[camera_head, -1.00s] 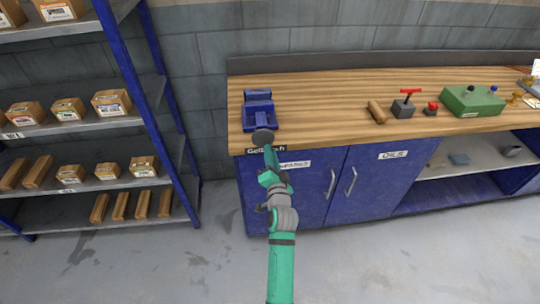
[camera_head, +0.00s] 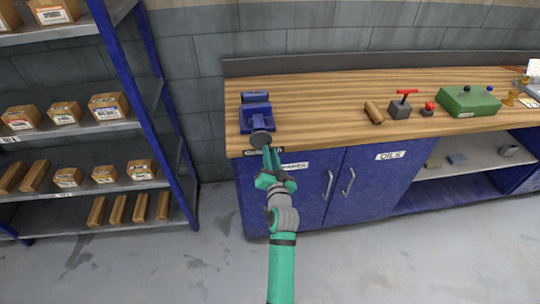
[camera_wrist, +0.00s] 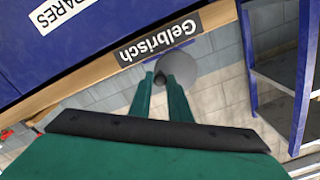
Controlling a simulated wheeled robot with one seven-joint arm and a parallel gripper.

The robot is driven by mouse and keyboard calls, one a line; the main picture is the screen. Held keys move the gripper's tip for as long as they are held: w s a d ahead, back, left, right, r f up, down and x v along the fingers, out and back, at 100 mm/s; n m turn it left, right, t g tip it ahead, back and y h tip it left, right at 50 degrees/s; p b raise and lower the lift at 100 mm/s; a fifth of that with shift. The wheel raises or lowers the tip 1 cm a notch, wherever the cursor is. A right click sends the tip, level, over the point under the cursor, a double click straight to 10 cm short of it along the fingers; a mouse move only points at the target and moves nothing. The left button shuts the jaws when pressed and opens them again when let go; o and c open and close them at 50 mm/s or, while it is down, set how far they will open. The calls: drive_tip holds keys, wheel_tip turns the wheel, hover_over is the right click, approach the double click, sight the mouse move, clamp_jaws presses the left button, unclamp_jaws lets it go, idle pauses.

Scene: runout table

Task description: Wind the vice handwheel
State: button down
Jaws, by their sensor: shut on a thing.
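The blue vice (camera_head: 256,112) stands on the left end of the wooden workbench. Its round grey handwheel (camera_head: 261,138) faces out over the front edge. My gripper (camera_head: 268,150) reaches up from below, its fingertips at the wheel. In the wrist view the two green fingers of my gripper (camera_wrist: 160,82) close on the grey handwheel (camera_wrist: 175,68), covering its lower part. My gripper is shut on the handwheel. The vice jaws are too small in the head view to judge their gap.
On the bench (camera_head: 320,105) to the right are a wooden cylinder (camera_head: 374,112), a red-handled block (camera_head: 402,104), a red button (camera_head: 429,108) and a green box (camera_head: 470,101). A blue-framed shelf (camera_head: 137,90) stands left. Blue cupboard doors (camera_head: 310,200) lie below the bench.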

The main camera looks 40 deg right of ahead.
drive_tip(key=shift+d+r+n, duration=0.1)
drive_tip(key=shift+r+n, duration=0.1)
drive_tip(key=shift+n, duration=0.45)
drive_tip(key=shift+r+n, duration=0.15)
drive_tip(key=shift+n, duration=0.5)
drive_tip(key=shift+s+r+n, duration=0.1)
drive_tip(key=shift+r+n, duration=0.15)
drive_tip(key=shift+n, duration=0.55)
drive_tip(key=shift+r+n, duration=0.2)
drive_tip(key=shift+n, duration=0.7)
drive_tip(key=shift+r+n, duration=0.15)
drive_tip(key=shift+n, duration=0.45)
drive_tip(key=c, duration=1.8)
unclamp_jaws()
drive_tip(key=shift+o, duration=0.2)
